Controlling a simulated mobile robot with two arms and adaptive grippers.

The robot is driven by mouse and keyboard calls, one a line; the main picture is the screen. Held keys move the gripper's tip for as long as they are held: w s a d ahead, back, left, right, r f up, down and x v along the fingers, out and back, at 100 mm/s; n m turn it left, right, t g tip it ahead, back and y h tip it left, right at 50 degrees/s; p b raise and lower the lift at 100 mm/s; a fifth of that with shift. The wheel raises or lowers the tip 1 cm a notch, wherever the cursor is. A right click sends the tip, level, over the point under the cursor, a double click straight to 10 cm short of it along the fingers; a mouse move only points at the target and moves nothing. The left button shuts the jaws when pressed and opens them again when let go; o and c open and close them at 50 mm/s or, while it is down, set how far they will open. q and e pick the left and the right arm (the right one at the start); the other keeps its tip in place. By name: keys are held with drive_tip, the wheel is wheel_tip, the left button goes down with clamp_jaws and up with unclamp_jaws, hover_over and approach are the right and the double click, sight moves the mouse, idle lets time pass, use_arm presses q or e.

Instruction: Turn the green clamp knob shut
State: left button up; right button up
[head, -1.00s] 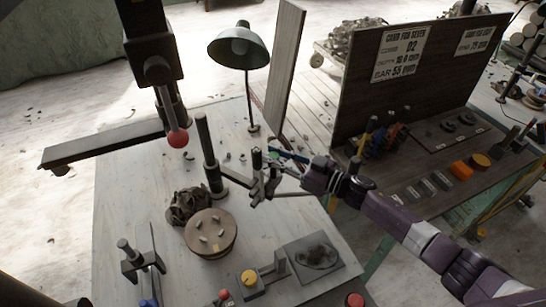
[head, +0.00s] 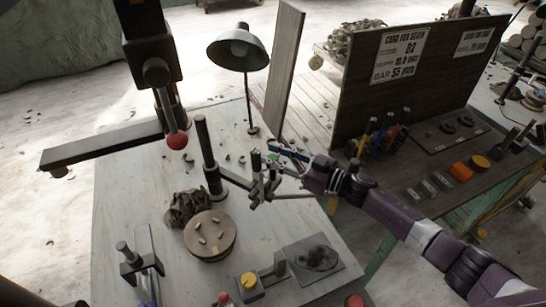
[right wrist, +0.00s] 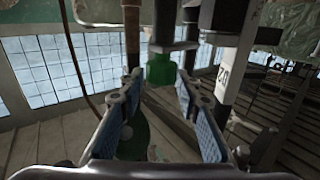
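The green clamp knob (right wrist: 160,70) hangs under a dark post in the right wrist view, slightly beyond the fingertips. My right gripper (right wrist: 155,96) is open, its blue-padded fingers to the left and right of the knob's line, with a gap on each side. In the head view my right gripper (head: 272,160) reaches in from the right beside a dark clamp arm (head: 237,179) on a post. The knob is too small or hidden to make out there. My left gripper is not in view.
A dark post (head: 207,152) rises from the table (head: 130,195). A clay lump (head: 187,207) and a round brown disc (head: 210,236) lie near it. A green lamp (head: 239,52) stands behind. A dark panel (head: 365,92) stands at the right.

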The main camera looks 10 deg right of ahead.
sight(273, 157)
wheel_tip(273, 157, up, 9)
drive_tip(key=shift+r, duration=0.1)
drive_tip(key=shift+o, duration=0.5)
